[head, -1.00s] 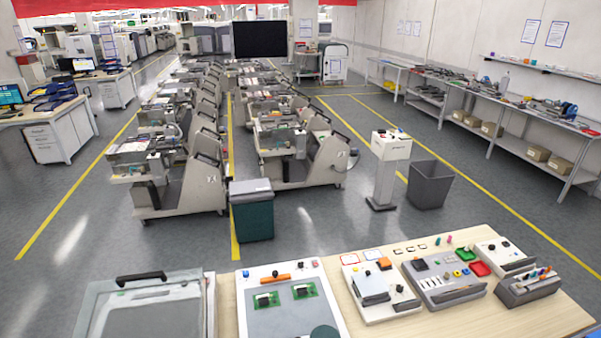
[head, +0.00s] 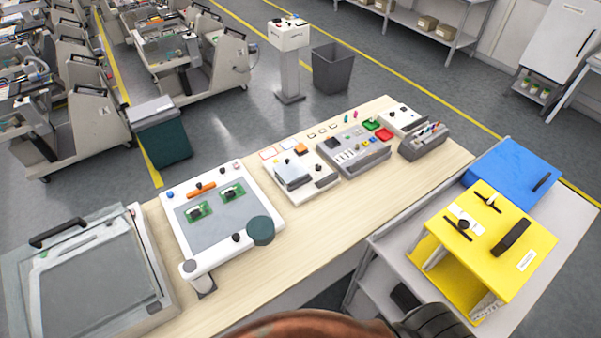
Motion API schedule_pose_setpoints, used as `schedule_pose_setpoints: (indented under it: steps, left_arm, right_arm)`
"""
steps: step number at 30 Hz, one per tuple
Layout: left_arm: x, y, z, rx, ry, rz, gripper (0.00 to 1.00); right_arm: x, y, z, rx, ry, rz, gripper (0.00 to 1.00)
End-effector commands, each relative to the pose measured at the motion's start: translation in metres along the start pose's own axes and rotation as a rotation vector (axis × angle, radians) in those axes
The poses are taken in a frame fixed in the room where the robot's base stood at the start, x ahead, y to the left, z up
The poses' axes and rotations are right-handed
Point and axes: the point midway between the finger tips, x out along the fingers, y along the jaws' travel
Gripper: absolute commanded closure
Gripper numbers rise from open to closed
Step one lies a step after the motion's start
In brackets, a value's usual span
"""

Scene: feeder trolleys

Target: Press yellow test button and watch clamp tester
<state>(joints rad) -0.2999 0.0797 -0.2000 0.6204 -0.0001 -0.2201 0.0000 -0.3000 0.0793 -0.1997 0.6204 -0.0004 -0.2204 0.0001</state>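On the wooden bench (head: 255,287), a grey panel unit (head: 372,164) carries a dark block, white markings and small yellow parts (head: 365,144). The yellow parts are too small to tell which is a test button. To its left is a white unit (head: 322,186) with a raised plate, dark knobs and an orange block. I cannot tell which bench unit is the clamp tester. Neither gripper is in view. A brown-orange and black part of my own arm shows at the bottom edge, away from the bench units.
A white-framed fixture (head: 268,205) with two green boards and a glass-lidded box (head: 75,262) stand on the bench's left. A grey trolley (head: 397,242) at right holds yellow (head: 535,240) and blue (head: 510,168) boxes. A bin (head: 334,70) and pedestal (head: 289,70) stand behind.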

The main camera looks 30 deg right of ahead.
Motion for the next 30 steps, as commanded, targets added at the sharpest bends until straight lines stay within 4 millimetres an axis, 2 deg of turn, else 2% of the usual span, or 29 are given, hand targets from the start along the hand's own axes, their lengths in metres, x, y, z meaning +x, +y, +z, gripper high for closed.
schedule_pose_setpoints:
  steps: [2,17,30]
  left_arm:
    - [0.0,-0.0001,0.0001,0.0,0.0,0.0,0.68]
    - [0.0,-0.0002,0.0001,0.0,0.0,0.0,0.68]
    - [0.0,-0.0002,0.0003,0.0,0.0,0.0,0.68]
  right_arm:
    - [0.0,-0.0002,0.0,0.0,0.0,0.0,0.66]
    - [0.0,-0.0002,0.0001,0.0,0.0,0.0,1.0]
    - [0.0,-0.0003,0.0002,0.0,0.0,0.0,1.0]
